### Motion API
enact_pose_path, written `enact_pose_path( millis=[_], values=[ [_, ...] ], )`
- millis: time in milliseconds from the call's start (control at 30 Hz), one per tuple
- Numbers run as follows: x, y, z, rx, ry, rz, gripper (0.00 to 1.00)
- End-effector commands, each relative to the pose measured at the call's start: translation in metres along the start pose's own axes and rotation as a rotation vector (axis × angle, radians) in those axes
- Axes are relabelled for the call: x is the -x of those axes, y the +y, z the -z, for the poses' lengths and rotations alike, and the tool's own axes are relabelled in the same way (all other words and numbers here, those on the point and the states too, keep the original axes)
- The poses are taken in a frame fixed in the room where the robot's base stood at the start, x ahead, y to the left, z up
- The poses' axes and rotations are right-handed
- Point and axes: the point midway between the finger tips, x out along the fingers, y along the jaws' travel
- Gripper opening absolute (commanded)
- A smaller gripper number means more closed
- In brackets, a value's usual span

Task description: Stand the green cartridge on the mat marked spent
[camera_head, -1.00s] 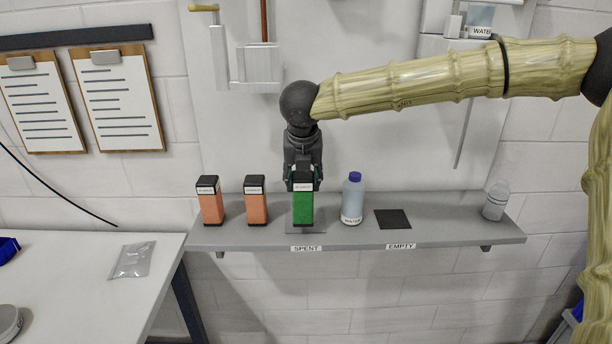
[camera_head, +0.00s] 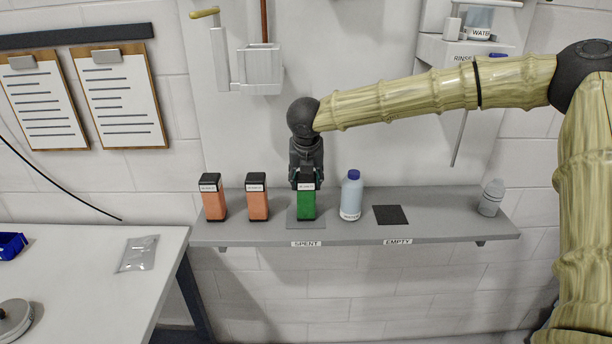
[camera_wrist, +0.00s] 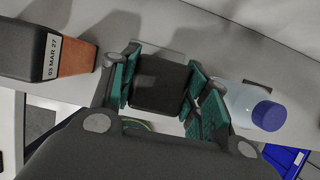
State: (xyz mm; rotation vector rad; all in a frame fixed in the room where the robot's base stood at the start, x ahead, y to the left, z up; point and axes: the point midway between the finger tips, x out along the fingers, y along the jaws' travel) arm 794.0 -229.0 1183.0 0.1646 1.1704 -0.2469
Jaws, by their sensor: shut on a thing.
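The green cartridge (camera_head: 306,205) is upright over the grey mat (camera_head: 292,223) above the SPENT label (camera_head: 307,244) on the shelf. Its base appears to be at the mat, but I cannot tell whether it touches. My gripper (camera_head: 306,178) is shut on its upper part from behind and above. In the wrist view the cartridge's black top (camera_wrist: 160,85) sits between the two teal finger pads. My gripper hides part of the cartridge in both views.
Two orange cartridges (camera_head: 212,198) (camera_head: 257,198) stand left of the mat. A water bottle (camera_head: 351,197) stands close on the right. Beyond it lies an empty dark mat (camera_head: 390,215) above the EMPTY label, then a grey bottle (camera_head: 491,198) near the shelf's right end.

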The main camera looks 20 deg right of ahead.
Motion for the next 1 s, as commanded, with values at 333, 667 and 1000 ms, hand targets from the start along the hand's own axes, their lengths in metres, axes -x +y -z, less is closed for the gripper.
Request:
enact_pose_path(
  millis=[333, 667, 1000],
  values=[
    [-0.003, 0.000, 0.001, 0.000, 0.000, 0.000, 0.60],
    [-0.002, 0.000, 0.001, 0.000, 0.000, 0.000, 0.68],
    [0.022, 0.001, 0.000, 0.000, -0.003, -0.001, 0.68]
  ],
)
